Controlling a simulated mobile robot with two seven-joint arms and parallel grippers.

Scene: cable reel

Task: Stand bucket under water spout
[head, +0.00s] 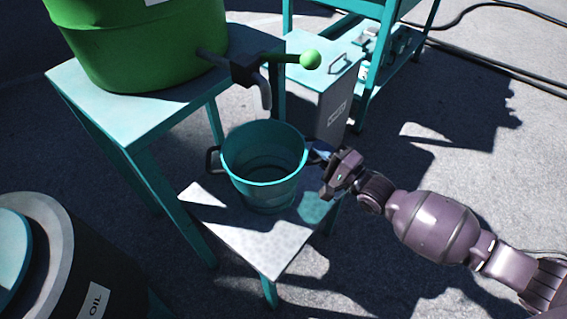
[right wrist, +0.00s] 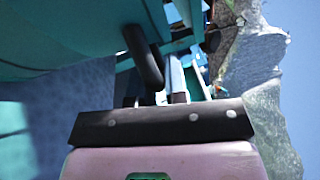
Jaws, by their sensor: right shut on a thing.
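A teal bucket (head: 264,165) stands upright on a low pale stand (head: 240,240) in the head view. It has dark side handles, one on its left and one on its right. A green water barrel (head: 145,45) sits on a taller teal table, with a dark spout (head: 264,92) and a green-knobbed lever. The bucket's mouth is below the spout in the picture. My right gripper (head: 325,160) is at the bucket's right side, shut on its right handle. In the right wrist view the dark handle (right wrist: 144,58) shows beside the teal bucket wall (right wrist: 60,35). My left gripper is out of view.
A dark oil drum (head: 95,270) with a pale rim stands at the lower left. A grey bin (head: 322,95) stands behind the bucket, near a teal shelf frame (head: 372,60). Black cables (head: 490,62) cross the ground at the upper right.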

